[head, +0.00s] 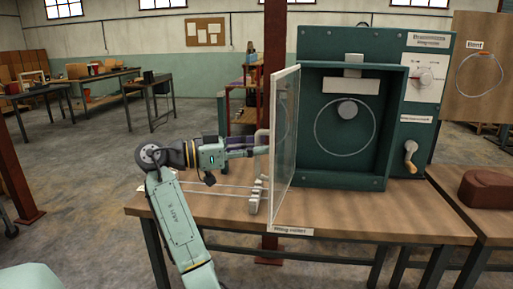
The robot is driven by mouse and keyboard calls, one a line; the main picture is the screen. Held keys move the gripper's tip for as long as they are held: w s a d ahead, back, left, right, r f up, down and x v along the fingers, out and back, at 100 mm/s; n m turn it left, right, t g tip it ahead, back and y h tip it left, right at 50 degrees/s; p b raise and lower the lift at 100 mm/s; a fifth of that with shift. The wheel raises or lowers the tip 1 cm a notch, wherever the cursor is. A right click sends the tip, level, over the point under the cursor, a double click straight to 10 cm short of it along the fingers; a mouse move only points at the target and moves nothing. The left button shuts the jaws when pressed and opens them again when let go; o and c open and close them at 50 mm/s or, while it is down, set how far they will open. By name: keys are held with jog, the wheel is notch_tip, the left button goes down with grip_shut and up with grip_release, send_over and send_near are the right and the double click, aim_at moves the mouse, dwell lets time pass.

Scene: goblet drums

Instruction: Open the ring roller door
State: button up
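The ring roller (310,48) is a dark green cabinet on the wooden workbench, with a ring and a round roller showing inside. Its clear, pale-framed door (284,150) stands swung out to the left, roughly edge-on to the view, and the front opening is uncovered. My gripper (256,146) is at the door's left, outer side, pointing right, by a pale handle (262,133). The fingertips overlap the handle and door in view. I cannot tell whether they touch or grip it.
The workbench (340,213) has thin rods and a small rack (258,195) below my gripper. A dial (425,76) and a crank (410,157) are on the machine's right. A dark red post (274,40) stands behind. A brown block (487,190) lies at right.

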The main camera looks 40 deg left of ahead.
dwell(0.3)
jog(key=v, duration=1.2)
